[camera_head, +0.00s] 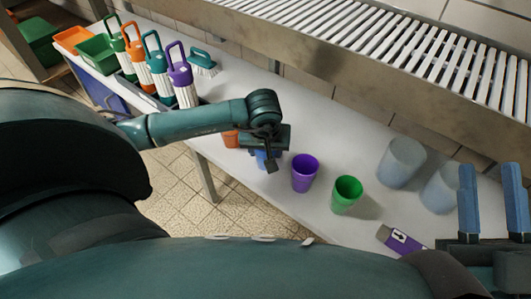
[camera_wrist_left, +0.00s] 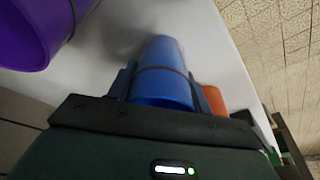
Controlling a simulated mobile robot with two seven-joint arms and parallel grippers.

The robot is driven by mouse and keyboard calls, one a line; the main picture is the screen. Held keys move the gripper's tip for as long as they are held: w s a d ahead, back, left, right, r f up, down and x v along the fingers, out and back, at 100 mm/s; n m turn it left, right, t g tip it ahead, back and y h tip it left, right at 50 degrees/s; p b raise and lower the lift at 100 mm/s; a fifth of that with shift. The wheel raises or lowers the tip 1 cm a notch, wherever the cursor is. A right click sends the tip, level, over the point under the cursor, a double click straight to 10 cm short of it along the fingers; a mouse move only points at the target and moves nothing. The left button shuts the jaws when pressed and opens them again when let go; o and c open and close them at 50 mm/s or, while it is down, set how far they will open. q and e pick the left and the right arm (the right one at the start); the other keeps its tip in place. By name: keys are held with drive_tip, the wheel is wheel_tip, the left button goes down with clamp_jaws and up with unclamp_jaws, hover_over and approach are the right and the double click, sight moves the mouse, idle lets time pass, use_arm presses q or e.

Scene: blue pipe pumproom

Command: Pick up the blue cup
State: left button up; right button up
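The blue cup (camera_wrist_left: 160,85) fills the space between the fingers of my left gripper (camera_wrist_left: 161,80) in the left wrist view. A finger lies close along each side of it. I cannot tell whether they press on it. In the head view my left gripper (camera_head: 268,160) covers most of the blue cup (camera_head: 262,160), near the table's front edge. I cannot tell whether the cup is clear of the table. My right gripper (camera_head: 490,200) is at the lower right, its two blue fingers apart with nothing seen between them.
A purple cup (camera_head: 305,173) and a green cup (camera_head: 346,194) stand right of the blue cup; an orange cup (camera_head: 231,138) is left of it. Two translucent cups (camera_head: 402,162) (camera_head: 440,188) stand farther right. A purple box (camera_head: 400,240) lies in front. A slatted metal shelf (camera_head: 400,45) overhangs behind.

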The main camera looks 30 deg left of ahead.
use_arm(q)
drive_tip(key=c, duration=0.5)
drive_tip(key=shift+r, duration=0.1)
